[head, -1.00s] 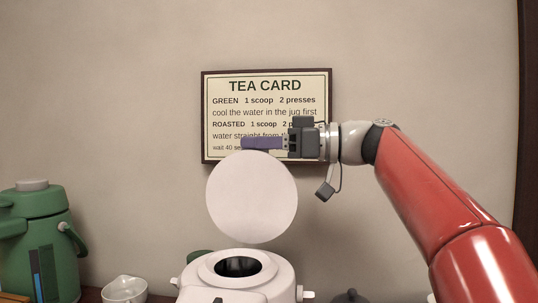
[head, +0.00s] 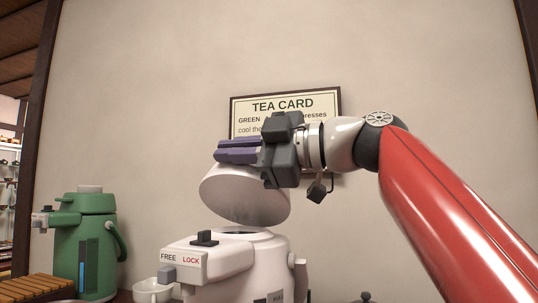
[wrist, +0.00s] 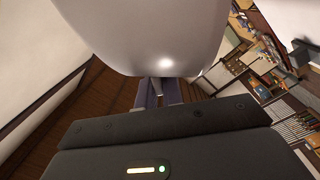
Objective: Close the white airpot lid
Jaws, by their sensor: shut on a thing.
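The white airpot (head: 240,262) stands at the lower middle of the head view. Its round white lid (head: 243,197) is part open, tilted above the body with a gap between. A front panel reads FREE and LOCK, with a black knob (head: 204,238) on top. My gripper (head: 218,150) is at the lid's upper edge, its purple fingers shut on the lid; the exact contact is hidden. In the wrist view the lid (wrist: 150,35) fills the top middle and covers part of the fingers (wrist: 158,93).
A green airpot (head: 82,240) stands at the left. A white bowl (head: 150,291) sits between the two airpots. A slatted wooden tray (head: 30,289) lies at the far left. A tea card (head: 285,104) hangs on the wall behind my gripper.

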